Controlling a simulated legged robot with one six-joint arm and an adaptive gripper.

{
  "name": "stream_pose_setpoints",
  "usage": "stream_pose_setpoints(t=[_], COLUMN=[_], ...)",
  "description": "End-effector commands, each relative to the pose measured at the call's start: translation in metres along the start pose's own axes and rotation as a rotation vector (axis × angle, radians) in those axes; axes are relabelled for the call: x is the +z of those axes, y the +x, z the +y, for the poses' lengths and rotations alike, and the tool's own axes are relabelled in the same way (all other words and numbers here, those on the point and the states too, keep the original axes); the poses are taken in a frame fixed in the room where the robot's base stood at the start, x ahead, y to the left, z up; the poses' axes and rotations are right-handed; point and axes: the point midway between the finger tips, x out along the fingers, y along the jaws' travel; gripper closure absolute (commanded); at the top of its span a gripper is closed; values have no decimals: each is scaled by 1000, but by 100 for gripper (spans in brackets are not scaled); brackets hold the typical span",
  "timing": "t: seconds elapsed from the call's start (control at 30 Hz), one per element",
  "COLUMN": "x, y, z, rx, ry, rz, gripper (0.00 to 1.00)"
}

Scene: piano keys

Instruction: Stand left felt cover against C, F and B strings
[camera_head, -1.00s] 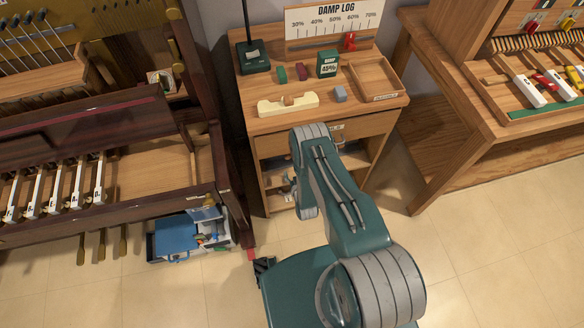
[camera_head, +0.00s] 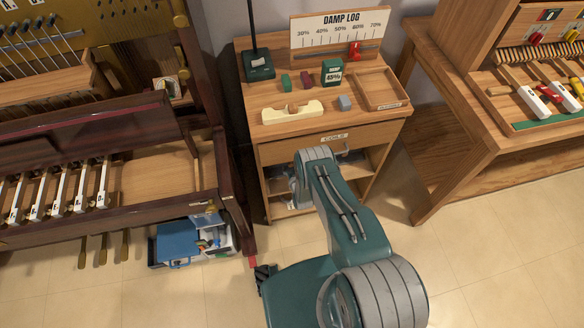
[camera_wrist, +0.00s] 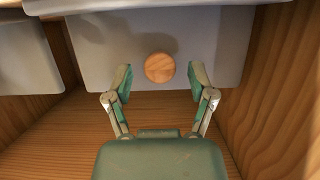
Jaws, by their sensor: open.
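My gripper (camera_wrist: 160,85) is open in the wrist view, with its green-padded fingers on either side of a round wooden knob (camera_wrist: 160,68). The knob sits on the front of a grey bin (camera_wrist: 105,45) inside a wooden compartment. I cannot tell whether the fingers touch the bin front. In the head view my arm reaches toward the cabinet's lower opening and hides the gripper. The upright piano (camera_head: 160,175) is at the left, with strings or rods (camera_head: 40,42) at its top; I cannot tell C, F and B apart. No left felt cover can be made out.
The cabinet top (camera_head: 280,92) holds a cream wooden piece (camera_head: 292,112), small blocks and a tray (camera_head: 382,90). A blue toolbox (camera_head: 180,243) stands below the piano. A bench (camera_head: 490,130) is at the right. Another grey bin (camera_wrist: 25,60) lies left of the knobbed one.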

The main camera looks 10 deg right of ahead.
Motion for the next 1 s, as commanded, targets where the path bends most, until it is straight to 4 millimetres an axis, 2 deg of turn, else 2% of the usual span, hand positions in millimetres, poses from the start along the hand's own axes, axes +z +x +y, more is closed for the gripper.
stream_pose_setpoints(t=[0.13,0.17,0.2,0.27,0.3,0.33,0.57,1.0], x=[0,0,0,0,0,0,-2,-24], y=[0,0,0,0,0,0,-1,-8], z=[0,0,0,0,0,0,0,0], rx=[0,0,0,0,0,0,0,0], ry=[0,0,0,0,0,0,0,0], rz=[0,0,0,0,0,0,1,1], gripper=[29,33,51,78,95,100,100,100])
